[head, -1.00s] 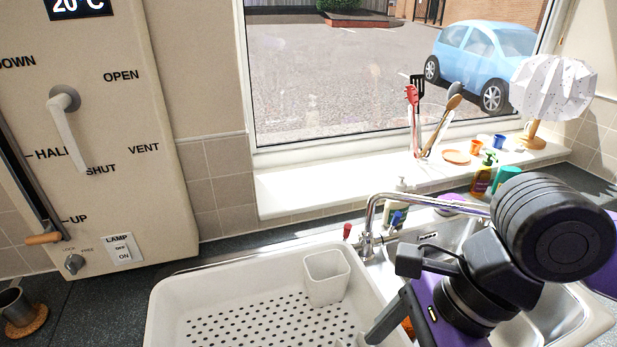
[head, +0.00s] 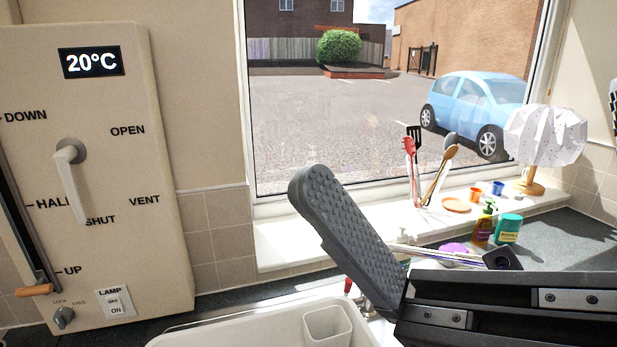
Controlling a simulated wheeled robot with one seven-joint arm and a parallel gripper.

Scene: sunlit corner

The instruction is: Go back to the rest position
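My gripper (head: 345,235) is large and close to the head camera at the lower right. One dark grey finger with a dimpled surface points up and to the left, in front of the windowsill and the tap. Its dark body with metal screw plates runs off the right edge. The other finger cannot be made out, so the gap between the fingers is not shown. Nothing is seen held at the visible finger. The gripper hides most of the sink and part of the counter.
Below the gripper are a white basin (head: 235,326) and a white cup-like holder (head: 326,325). Utensils (head: 428,165), a lamp (head: 545,135), a soap bottle (head: 484,224) and a teal container (head: 508,229) stand behind it. A cream panel with a handle (head: 68,175) is at left.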

